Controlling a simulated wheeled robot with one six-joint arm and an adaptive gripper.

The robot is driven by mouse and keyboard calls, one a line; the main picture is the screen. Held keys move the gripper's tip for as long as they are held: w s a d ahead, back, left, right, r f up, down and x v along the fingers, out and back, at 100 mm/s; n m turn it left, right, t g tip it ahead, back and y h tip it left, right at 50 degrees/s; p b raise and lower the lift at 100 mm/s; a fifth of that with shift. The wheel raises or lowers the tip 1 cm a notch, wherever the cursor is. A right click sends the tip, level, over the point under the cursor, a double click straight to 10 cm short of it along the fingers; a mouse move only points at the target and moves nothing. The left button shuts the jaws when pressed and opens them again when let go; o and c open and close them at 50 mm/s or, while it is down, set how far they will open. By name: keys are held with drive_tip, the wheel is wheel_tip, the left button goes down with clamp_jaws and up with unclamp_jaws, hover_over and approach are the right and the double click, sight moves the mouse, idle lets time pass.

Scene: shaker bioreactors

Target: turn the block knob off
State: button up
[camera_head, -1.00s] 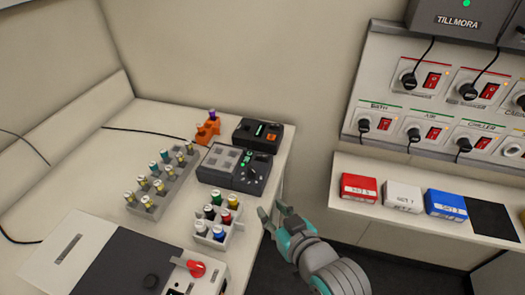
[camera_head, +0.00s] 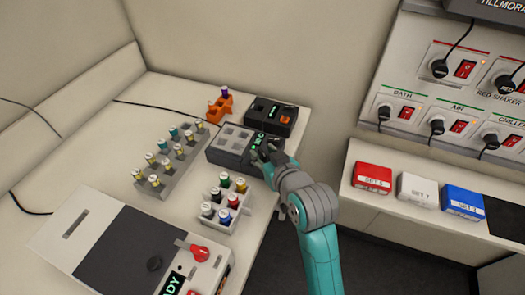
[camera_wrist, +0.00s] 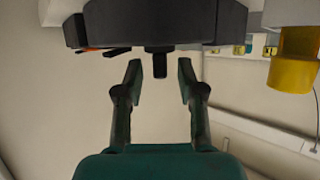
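The block (camera_head: 229,147) is a dark grey unit with pale square wells and a small green display, standing near the right edge of the bench. Its knob sits on the right end and is mostly hidden by my gripper in the head view. My gripper (camera_head: 264,155) is at that end of the block. In the wrist view, a dark stub that looks like the knob (camera_wrist: 158,66) juts from a dark body. My gripper (camera_wrist: 160,76) is open, with one fingertip on each side of the stub and a visible gap on both sides.
A rack of colored-cap vials (camera_head: 222,201) stands close in front of the block. A longer vial rack (camera_head: 170,160) is to its left. A black unit (camera_head: 272,115) and an orange holder (camera_head: 219,108) stand behind. A yellow cylinder (camera_wrist: 294,70) shows at right in the wrist view.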

drive_tip(key=shift+x, duration=0.8)
drive_tip(key=shift+s, duration=0.1)
clamp_jaws()
drive_tip(key=shift+y, duration=0.3)
drive_tip(key=n+g+y, duration=0.2)
drive_tip(key=n+y, duration=0.1)
drive_tip(key=shift+d+n, duration=0.15)
drive_tip(key=shift+n, duration=0.15)
drive_tip(key=shift+n+g+y, duration=1.9)
drive_tip(key=shift+n+g, duration=0.6)
drive_tip(key=shift+n, duration=0.1)
drive_tip(key=shift+g, duration=0.3)
unclamp_jaws()
